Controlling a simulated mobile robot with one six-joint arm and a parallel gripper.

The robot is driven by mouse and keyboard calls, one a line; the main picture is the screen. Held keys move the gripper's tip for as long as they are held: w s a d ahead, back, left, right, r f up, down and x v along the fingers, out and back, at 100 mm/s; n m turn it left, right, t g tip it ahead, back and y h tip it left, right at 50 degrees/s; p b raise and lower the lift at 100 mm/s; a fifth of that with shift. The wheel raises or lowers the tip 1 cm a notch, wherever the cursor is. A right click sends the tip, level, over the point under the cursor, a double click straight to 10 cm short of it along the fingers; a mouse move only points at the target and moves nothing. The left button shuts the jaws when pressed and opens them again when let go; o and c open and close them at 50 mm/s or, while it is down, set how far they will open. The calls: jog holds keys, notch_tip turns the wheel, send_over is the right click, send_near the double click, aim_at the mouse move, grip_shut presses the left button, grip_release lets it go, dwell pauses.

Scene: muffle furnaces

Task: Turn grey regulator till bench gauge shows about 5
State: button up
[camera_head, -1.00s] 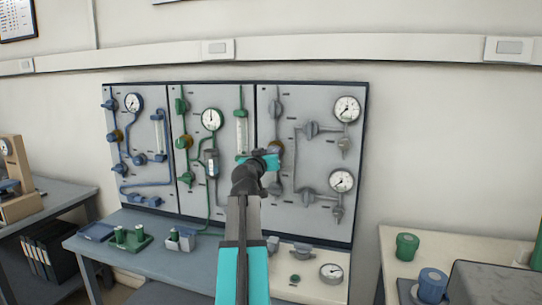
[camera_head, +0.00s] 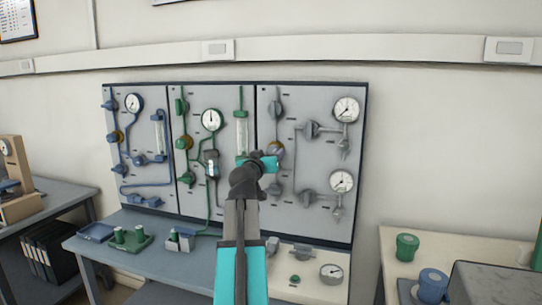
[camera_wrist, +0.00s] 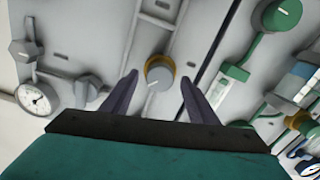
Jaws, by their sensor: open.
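The grey regulator (camera_head: 276,149) is a round grey knob with a brass ring on the right, grey section of the wall panel. My gripper (camera_head: 271,162) partly covers it in the head view. In the wrist view the regulator knob (camera_wrist: 158,76) lies between the two dark fingertips of my open gripper (camera_wrist: 158,80). A gap shows on each side of the knob, and I cannot tell how deep the fingers reach. The bench gauge (camera_head: 331,271) is a round white dial on the bench, right of my arm. Its needle reading is too small to tell.
Two grey wall gauges, an upper one (camera_head: 346,109) and a lower one (camera_head: 341,181), sit right of the regulator. Green tubing and a green flowmeter (camera_head: 241,132) are close on the left. A pale side table (camera_head: 392,262) with green and blue knobs stands at the right.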

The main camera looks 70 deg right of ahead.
jog(key=a+b, duration=0.2)
jog(key=a, duration=1)
jog(key=shift+s+a, duration=0.15)
jog(key=shift+s, duration=0.2)
